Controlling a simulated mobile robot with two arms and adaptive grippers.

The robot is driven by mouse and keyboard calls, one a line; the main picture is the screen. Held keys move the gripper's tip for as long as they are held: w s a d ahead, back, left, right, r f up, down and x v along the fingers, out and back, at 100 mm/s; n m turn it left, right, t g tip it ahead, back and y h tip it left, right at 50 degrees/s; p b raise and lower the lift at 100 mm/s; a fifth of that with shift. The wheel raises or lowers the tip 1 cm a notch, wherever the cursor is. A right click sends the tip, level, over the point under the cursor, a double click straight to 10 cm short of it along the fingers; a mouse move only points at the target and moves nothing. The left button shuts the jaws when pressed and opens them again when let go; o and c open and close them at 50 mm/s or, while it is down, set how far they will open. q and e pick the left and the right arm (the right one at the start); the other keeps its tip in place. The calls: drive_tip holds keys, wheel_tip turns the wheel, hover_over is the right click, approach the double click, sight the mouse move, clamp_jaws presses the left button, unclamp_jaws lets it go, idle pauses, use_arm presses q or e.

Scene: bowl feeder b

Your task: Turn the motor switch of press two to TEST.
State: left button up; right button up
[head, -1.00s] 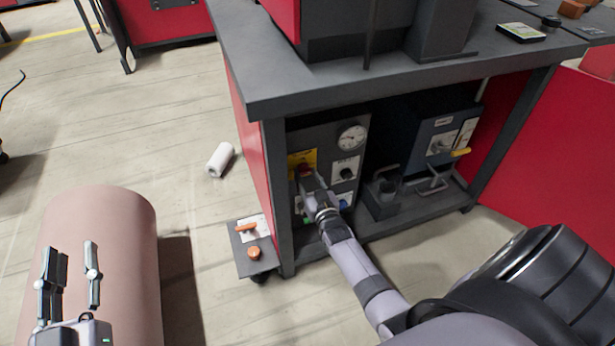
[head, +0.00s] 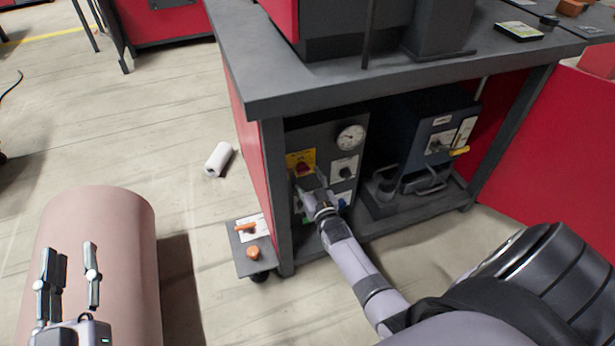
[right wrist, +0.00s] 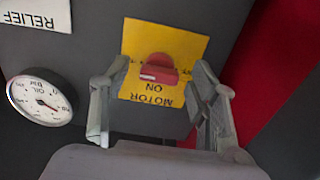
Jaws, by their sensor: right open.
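The red motor switch (head: 303,169) sits on a yellow plate (head: 296,158) at the left of the grey panel under the bench. In the right wrist view, the red knob (right wrist: 158,68) is on the yellow plate (right wrist: 190,48), with "MOTOR" and "ON" upside down below it. I cannot read a TEST mark. My right gripper (head: 308,180) is at the panel just below the switch. In the right wrist view its open fingers (right wrist: 160,85) stand on either side of the knob, apart from it. My left gripper (head: 68,268) is open and empty at the lower left.
A pressure gauge (head: 350,137) and a black knob (head: 344,171) are right of the switch. The bench leg (head: 277,200) stands close on the left. A small side box (head: 247,262) with orange controls and a white roll (head: 218,158) are at the left.

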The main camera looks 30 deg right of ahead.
drive_tip(key=v, duration=1.2)
